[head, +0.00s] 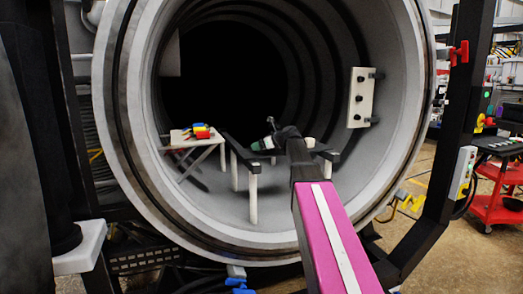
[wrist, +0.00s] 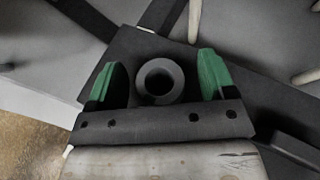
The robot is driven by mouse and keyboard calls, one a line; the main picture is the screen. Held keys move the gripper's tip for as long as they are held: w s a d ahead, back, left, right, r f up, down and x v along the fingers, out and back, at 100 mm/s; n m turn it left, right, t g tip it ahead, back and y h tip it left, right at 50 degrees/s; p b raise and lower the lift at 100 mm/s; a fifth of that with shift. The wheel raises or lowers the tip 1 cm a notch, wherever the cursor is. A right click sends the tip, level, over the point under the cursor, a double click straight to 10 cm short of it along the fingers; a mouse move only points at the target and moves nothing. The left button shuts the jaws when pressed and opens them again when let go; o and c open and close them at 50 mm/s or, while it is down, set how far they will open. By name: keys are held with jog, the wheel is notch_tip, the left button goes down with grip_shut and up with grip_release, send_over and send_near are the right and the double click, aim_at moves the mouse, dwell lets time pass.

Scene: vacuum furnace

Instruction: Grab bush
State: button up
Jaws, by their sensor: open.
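The bush, a dark grey ring with a round hole (wrist: 142,82), shows in the wrist view between the two green fingers of my gripper (wrist: 161,78). The fingers stand apart, one on each side, with a visible gap to the ring on both sides. The bush appears to sit on or above a dark flat bar (wrist: 125,52). In the head view my gripper (head: 263,145) is inside the round furnace chamber, at the end of my arm, near the dark rails. The bush cannot be made out clearly there.
The furnace's thick round rim (head: 115,120) surrounds my arm. Dark rails (head: 240,152) on pale legs stand on the chamber floor. A small table (head: 180,143) with coloured bins (head: 202,131) stands at left. A pale panel (head: 361,97) with dark knobs is on the right wall.

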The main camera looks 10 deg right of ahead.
jog(key=c, duration=1.2)
jog(key=shift+r, duration=0.1)
